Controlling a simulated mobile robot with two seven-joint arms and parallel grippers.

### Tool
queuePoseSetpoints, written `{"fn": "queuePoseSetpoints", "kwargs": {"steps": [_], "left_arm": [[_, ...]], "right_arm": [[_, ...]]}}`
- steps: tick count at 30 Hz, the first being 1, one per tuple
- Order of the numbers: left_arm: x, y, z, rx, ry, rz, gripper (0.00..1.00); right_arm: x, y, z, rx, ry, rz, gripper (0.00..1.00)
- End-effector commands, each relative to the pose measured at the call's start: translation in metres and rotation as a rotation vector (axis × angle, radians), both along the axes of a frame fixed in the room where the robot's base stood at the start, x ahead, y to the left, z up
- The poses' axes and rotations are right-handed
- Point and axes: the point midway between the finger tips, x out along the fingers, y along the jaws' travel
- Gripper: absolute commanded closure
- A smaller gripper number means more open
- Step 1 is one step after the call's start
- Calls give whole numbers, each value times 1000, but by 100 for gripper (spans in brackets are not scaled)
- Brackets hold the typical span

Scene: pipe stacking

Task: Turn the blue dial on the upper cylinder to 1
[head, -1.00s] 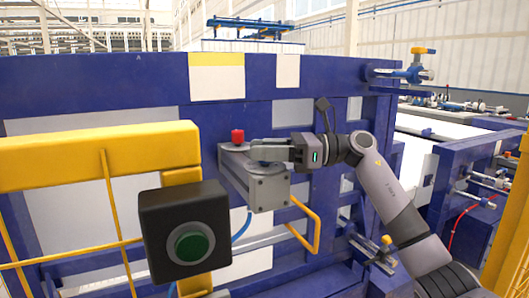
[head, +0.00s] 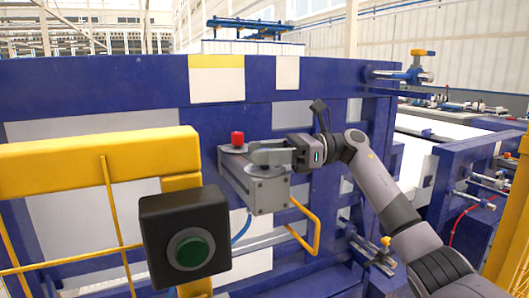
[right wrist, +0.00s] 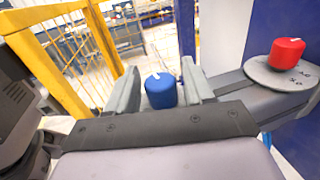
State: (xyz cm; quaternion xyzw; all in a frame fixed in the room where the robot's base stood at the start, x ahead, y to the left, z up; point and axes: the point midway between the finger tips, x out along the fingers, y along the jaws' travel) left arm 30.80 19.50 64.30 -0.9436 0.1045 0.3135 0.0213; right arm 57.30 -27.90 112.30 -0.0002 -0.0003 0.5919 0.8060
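The blue dial (right wrist: 161,91) shows in the right wrist view between the two fingers of my right gripper (right wrist: 163,85). A narrow gap seems to show on each side of it, so the fingers look open around it. A small pale mark shows on its top; no number can be read beside it. In the head view my right gripper (head: 272,153) is over the top of the grey box (head: 262,192) and hides the blue dial. A red dial (head: 237,138) stands on the same box, also in the right wrist view (right wrist: 287,53). My left gripper is not in view.
A round plate (right wrist: 262,76) with small markings lies under the red dial, close to the right finger. A black box with a green button (head: 190,250) and a yellow rail (head: 90,152) stand in front at left. A yellow tube handle (head: 316,230) is below the gripper.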

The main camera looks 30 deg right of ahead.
Motion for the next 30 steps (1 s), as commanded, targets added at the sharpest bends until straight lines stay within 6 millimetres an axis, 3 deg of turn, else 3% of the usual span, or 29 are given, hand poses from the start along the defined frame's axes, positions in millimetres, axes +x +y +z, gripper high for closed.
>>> {"fn": "queuePoseSetpoints", "kwargs": {"steps": [10, 21, 30], "left_arm": [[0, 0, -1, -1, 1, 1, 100], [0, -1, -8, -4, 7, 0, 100], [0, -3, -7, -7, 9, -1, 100]], "right_arm": [[-1, -3, -1, 0, 1, -1, 42], [-17, -55, -1, -1, 0, -4, 42], [-22, -69, 0, 1, 0, 0, 42]]}}
